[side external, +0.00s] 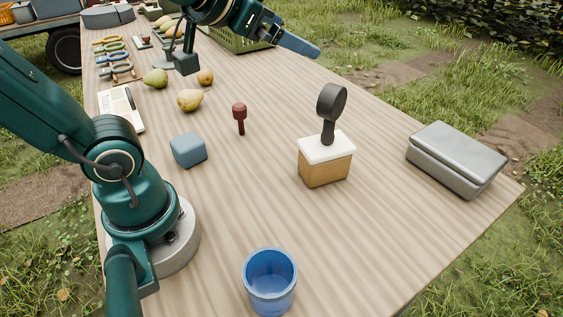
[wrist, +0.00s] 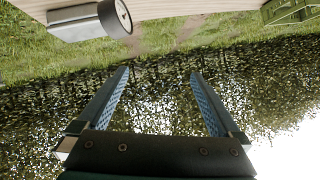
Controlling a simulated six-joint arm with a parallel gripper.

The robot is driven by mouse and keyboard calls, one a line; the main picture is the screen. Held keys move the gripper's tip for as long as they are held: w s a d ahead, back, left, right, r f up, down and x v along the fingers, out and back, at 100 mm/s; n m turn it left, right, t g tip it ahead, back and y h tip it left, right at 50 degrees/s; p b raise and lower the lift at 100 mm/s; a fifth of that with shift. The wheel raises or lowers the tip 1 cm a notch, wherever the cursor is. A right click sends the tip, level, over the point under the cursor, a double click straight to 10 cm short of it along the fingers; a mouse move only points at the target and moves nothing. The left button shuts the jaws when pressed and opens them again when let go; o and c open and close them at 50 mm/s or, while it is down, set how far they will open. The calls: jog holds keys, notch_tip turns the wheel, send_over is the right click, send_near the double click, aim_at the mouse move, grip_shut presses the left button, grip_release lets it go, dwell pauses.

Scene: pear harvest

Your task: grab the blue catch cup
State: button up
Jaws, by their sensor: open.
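The blue catch cup (side external: 270,282) stands upright near the front edge of the table in the side view, to the right of my base. Its open top faces up and it looks empty. My gripper (side external: 312,50) is at the top of the side view, raised above the far part of the table and well away from the cup. In the wrist view my gripper (wrist: 160,75) shows two blue fingers spread apart with nothing between them. The cup is not visible in the wrist view.
A block with a dark round-headed handle (side external: 325,159) and a grey metal box (side external: 456,160) stand on the right. A blue-grey cube (side external: 188,150), a dark red peg (side external: 240,116) and pears (side external: 190,100) lie mid-table. A green crate (side external: 238,40) is behind. Table around the cup is clear.

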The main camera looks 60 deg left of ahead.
jog(key=w+d+r+m+t+h, duration=0.2)
jog(key=w+d+m+h, duration=0.1)
jog(key=d+m+h, duration=0.25)
jog(key=w+d+r+m+t+h, duration=0.2)
jog(key=d+m+h, duration=0.3)
jog(key=d, duration=0.1)
jog(key=m+g+h, duration=0.6)
jog(key=m+g, duration=0.3)
jog(key=g, duration=0.9)
send_over(278, 301)
jog(key=a, duration=0.5)
notch_tip(278, 301, down, 10)
jog(key=shift+y, duration=0.25)
jog(key=f, duration=1.1)
jog(key=w+f, duration=0.1)
jog(key=f, duration=0.4)
jog(key=shift+f, duration=0.25)
jog(key=shift+x, duration=2.65)
jog(key=shift+f, duration=0.1)
